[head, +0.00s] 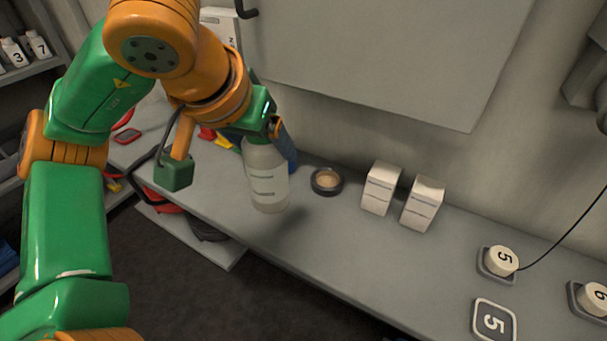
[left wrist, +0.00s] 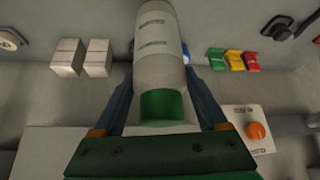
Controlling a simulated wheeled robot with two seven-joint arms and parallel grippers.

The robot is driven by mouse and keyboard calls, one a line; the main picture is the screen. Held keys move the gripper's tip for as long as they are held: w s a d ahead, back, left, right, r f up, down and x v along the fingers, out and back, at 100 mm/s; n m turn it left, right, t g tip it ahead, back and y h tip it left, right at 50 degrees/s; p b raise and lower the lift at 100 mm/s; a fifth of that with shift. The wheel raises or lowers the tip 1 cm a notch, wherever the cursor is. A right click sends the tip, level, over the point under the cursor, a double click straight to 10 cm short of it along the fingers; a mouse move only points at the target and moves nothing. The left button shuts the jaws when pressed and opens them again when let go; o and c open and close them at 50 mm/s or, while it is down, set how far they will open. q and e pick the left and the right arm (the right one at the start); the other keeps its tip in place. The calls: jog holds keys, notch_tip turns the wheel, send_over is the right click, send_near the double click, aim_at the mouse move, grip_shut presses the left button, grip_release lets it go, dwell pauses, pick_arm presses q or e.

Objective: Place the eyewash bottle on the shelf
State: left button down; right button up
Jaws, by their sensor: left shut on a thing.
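The eyewash bottle (head: 266,178) is white and translucent with a green cap and grey lines on its side. In the head view it hangs upright below my left gripper (head: 262,135), over the grey bench (head: 330,245). In the left wrist view the bottle (left wrist: 160,50) lies between the two blue fingers of my left gripper (left wrist: 163,100), with its green cap nearest the palm. The gripper is shut on it near the cap. A shadow lies on the bench beside the bottle, and whether its base touches is hard to tell. My right gripper is not in view.
A round dark dish (head: 327,181) and two white boxes (head: 380,188) stand on the bench right of the bottle. Farther right are numbered pads and knobs (head: 498,262). A shelf unit (head: 30,75) with small numbered bottles is at the far left. A large grey panel (head: 390,55) hangs behind.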

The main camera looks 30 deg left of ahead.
pick_arm(q)
jog(key=w+a+f+b, duration=0.2)
jog(key=w+a+f, duration=0.3)
jog(key=f, duration=0.5)
jog(key=shift+w+f, duration=0.15)
jog(key=shift+w, duration=0.4)
jog(key=shift+a+f, duration=0.1)
jog(key=shift+f+b, duration=0.15)
jog(key=shift+b, duration=0.25)
grip_release()
